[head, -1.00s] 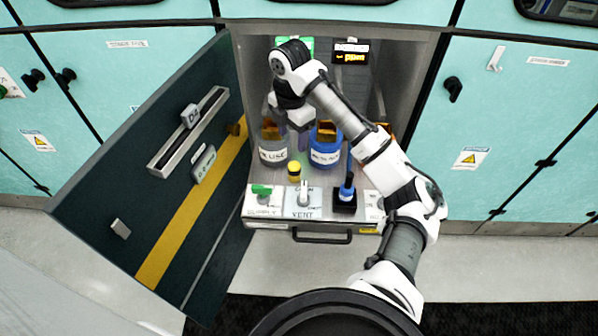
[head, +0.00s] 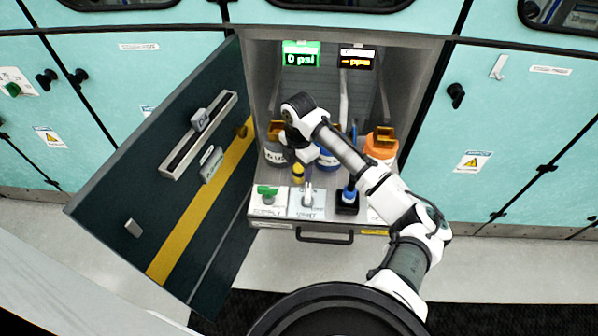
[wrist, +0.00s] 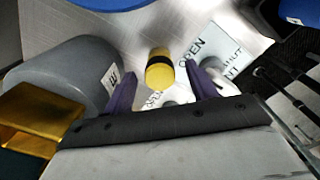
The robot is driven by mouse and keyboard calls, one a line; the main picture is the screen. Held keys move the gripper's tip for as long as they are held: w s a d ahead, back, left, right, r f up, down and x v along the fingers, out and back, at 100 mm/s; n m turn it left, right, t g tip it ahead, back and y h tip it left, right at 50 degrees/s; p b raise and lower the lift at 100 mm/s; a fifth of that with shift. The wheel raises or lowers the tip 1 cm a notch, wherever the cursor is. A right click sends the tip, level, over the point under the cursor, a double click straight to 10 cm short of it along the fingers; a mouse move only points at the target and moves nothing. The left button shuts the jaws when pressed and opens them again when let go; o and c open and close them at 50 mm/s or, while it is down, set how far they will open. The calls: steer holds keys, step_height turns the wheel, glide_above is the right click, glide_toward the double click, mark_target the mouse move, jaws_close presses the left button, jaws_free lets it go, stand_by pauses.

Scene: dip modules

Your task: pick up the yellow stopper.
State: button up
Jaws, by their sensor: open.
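The yellow stopper (head: 298,173) is a small yellow cylinder with a black band. It stands on the cabinet's pull-out tray, just behind the labelled valve plates. In the wrist view the stopper (wrist: 160,69) shows beyond and between the two purple fingers of my gripper (wrist: 158,85). The fingers are apart and nothing is between their tips. In the head view my gripper (head: 300,155) hangs above and slightly behind the stopper, its fingers mostly hidden by the wrist.
A grey bottle (head: 275,155), a blue bottle (head: 328,160) and an orange bottle (head: 381,147) stand behind on the tray. A green-handled valve (head: 267,191), a vent valve (head: 307,194) and a black block (head: 347,204) sit in front. The open door (head: 140,200) flanks the left.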

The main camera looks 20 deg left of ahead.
steer(key=shift+c, duration=0.4)
steer(key=c, duration=1)
steer(key=shift+r, duration=0.15)
